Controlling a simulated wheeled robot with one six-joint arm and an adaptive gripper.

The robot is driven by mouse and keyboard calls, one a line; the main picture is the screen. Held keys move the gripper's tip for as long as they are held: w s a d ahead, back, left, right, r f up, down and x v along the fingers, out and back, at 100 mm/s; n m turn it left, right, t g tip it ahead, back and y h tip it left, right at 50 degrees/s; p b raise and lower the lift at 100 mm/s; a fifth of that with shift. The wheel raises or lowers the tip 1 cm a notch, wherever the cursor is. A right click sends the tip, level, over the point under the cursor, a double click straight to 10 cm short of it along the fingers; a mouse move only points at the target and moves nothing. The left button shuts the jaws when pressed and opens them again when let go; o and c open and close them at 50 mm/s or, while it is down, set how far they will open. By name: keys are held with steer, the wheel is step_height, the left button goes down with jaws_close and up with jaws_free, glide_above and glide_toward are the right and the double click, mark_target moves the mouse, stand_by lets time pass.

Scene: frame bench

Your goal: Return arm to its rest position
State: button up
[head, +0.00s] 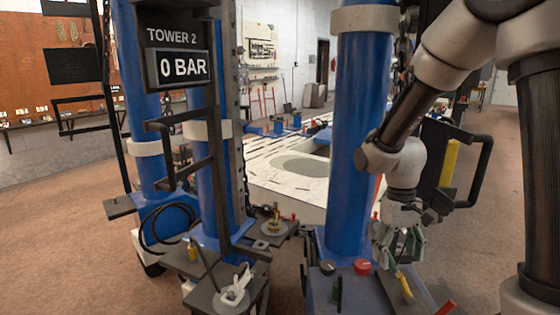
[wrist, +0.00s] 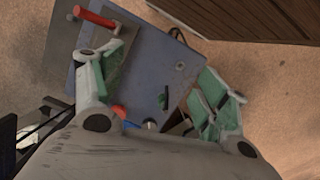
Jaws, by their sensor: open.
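My arm comes in from the right of the head view, bent, with its wrist pointing down. My gripper (head: 402,243) hangs beside the blue column (head: 352,130), just above the near ledge with its knobs and handles. In the wrist view my gripper (wrist: 160,88) has its two green-padded fingers spread wide with nothing held between them. A blue-grey plate (wrist: 150,65) lies below the fingers. Whether a finger touches the yellow handle (head: 404,286) under it cannot be told.
A black bracket (head: 478,170) stands right of my wrist. A red-handled lever (wrist: 95,17) shows in the wrist view. The "0 BAR" display (head: 184,67) is at left. Brown floor lies open at lower left.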

steer(key=s+d+r+m+t, duration=0.1)
steer(key=s+d+r+t, duration=0.2)
steer(key=s+r, duration=0.3)
steer(key=s+d+r+m+t, duration=0.1)
steer(key=s+d+r+t, duration=0.2)
steer(key=r, duration=0.9)
steer(key=s+d, duration=0.2)
steer(key=s, duration=0.2)
steer(key=shift+s+r+t+y, duration=0.15)
steer(key=shift+r+t+y, duration=0.15)
steer(key=shift+r+t, duration=0.1)
